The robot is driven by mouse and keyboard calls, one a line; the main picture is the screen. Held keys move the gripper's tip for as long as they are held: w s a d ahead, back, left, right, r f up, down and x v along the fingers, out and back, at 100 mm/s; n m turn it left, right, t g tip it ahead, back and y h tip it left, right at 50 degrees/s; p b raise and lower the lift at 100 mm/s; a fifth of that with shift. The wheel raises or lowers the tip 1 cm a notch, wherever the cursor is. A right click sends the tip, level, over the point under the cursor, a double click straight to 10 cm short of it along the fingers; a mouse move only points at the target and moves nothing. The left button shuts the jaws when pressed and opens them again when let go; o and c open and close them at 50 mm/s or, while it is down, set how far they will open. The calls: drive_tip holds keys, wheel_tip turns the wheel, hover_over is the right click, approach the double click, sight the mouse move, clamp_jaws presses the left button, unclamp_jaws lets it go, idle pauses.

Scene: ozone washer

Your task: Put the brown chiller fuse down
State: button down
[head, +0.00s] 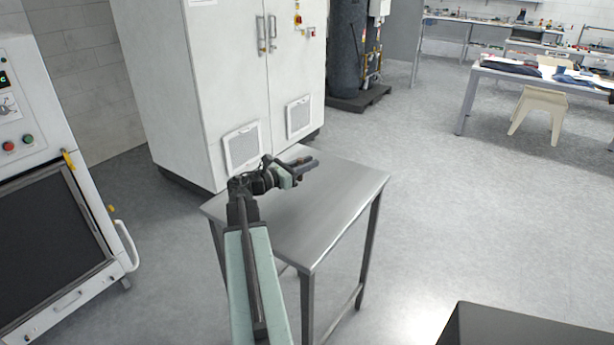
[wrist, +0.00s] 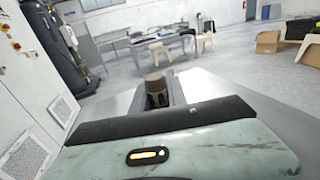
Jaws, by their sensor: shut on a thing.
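The brown chiller fuse (wrist: 155,84) is a small cylinder with a brown top and a darker lower part, seen in the wrist view just beyond my gripper's body. My gripper (head: 307,163) is shut on it over the steel table (head: 325,212). In the head view the fuse is small and hard to tell from the dark fingers. I cannot tell whether the fuse touches the table top.
The steel table top is otherwise bare, with free room towards its right and front. A white cabinet (head: 215,70) stands close behind it. A machine with a dark window (head: 50,240) is at the left. Open floor lies to the right.

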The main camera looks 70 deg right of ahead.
drive_tip(key=shift+s+d, duration=0.15)
drive_tip(key=shift+d, duration=0.1)
wheel_tip(320, 180, down, 4)
drive_tip(key=b, duration=0.4)
drive_tip(key=shift+r, duration=0.25)
drive_tip(key=shift+f, duration=0.15)
drive_tip(key=c, duration=1.7)
unclamp_jaws()
drive_tip(key=shift+c, duration=0.2)
drive_tip(key=o, duration=0.4)
drive_tip(key=shift+o, duration=0.2)
